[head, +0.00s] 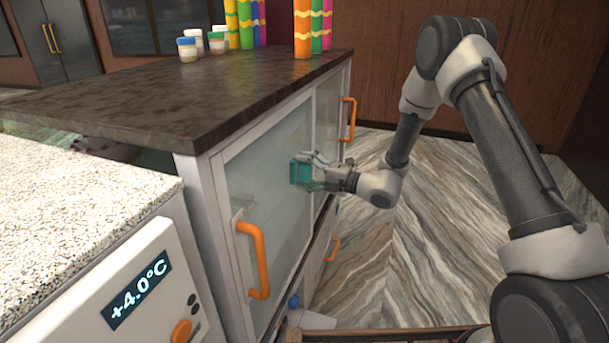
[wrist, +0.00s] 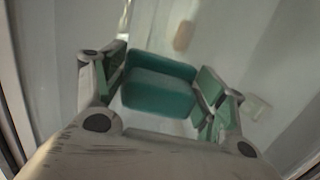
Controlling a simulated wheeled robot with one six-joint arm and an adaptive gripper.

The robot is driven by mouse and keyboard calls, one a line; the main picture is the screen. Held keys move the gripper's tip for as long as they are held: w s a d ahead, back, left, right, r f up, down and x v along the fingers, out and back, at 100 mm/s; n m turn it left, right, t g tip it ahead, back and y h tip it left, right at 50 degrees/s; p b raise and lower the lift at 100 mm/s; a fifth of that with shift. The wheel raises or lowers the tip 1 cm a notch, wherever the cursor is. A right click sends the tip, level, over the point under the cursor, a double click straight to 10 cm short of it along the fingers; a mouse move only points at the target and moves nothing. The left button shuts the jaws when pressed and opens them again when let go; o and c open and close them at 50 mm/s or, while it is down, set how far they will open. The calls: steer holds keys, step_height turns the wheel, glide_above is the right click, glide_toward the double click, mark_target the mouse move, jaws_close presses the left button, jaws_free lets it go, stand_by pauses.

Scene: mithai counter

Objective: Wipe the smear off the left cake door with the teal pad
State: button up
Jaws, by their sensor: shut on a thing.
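The left cake door (head: 266,180) is a pale glass panel in a light frame with an orange handle (head: 256,260). My gripper (head: 308,171) is shut on the teal pad (head: 301,172) and holds it at the right part of this door's glass. The pad also shows between the fingers in the wrist view (wrist: 158,88). I cannot tell whether the pad touches the glass. A small brownish smudge (wrist: 183,36) shows past the pad in the wrist view; I cannot tell if it is the smear. No clear smear shows in the head view.
The dark countertop (head: 190,90) above holds several small jars (head: 187,49) and bright patterned tubes (head: 302,28). A second door with an orange handle (head: 348,119) is farther right. A speckled counter (head: 75,215) with a +4.0°C display (head: 136,290) stands at left. The floor (head: 375,260) at right is clear.

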mark_target(297, 197)
steer(key=shift+w+d, duration=0.3)
steer(key=shift+w, duration=0.55)
steer(key=shift+d+f, duration=0.1)
steer(key=shift+f, duration=6.1)
steer(key=shift+w+v, duration=0.15)
steer(key=shift+v, duration=1.25)
steer(key=shift+w+v, duration=0.15)
steer(key=shift+v, duration=1.25)
steer(key=shift+d, duration=0.3)
steer(key=shift+v, duration=1.35)
steer(key=shift+w+d, duration=0.1)
